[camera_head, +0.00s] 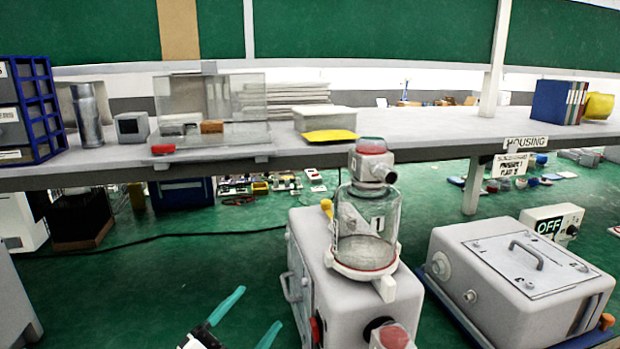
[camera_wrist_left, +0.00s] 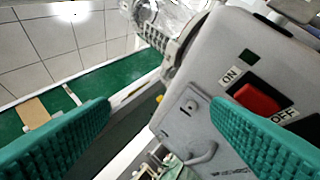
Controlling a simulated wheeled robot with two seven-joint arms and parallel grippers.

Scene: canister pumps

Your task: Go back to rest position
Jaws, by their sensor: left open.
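My left gripper (camera_head: 246,322) is at the bottom of the head view, its two teal fingers apart and empty. It is left of the grey pump housing (camera_head: 309,262), which carries a clear canister (camera_head: 367,225) with a red-topped cap (camera_head: 371,147). In the left wrist view, the teal fingers (camera_wrist_left: 165,135) are wide apart with nothing between them. Beyond them is the grey housing with a red rocker switch (camera_wrist_left: 256,98) between ON and OFF labels. Part of the clear canister (camera_wrist_left: 165,22) shows at the top. My right gripper is not in view.
A second grey unit (camera_head: 520,279) with a top handle stands at the right, near a box reading OFF (camera_head: 551,222). A raised shelf (camera_head: 430,125) crosses the back, holding bins, a metal cylinder and binders. The green surface left of the pump is mostly clear.

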